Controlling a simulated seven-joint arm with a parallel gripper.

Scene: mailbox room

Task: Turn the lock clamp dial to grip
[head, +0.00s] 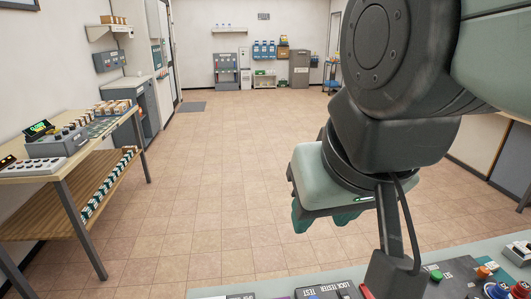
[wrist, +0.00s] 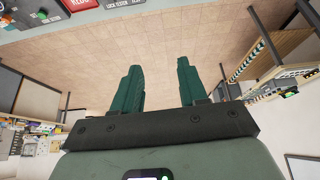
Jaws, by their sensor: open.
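My gripper (head: 322,221) hangs in the right half of the head view, over open floor beyond the near counter. Its two green fingers are spread with nothing between them, as the wrist view (wrist: 157,72) also shows. A panel labelled lock tester (head: 326,291) shows at the bottom edge of the head view, mostly cut off. The gripper is apart from it. The lock clamp dial cannot be made out for certain in either view, and its setting cannot be read.
The near counter (head: 455,252) runs along the bottom right, with coloured knobs and buttons on its panels. A wooden table (head: 70,172) with devices and boxes stands at the left. Cabinets and blue boxes line the far wall. The tiled floor (head: 220,180) between is clear.

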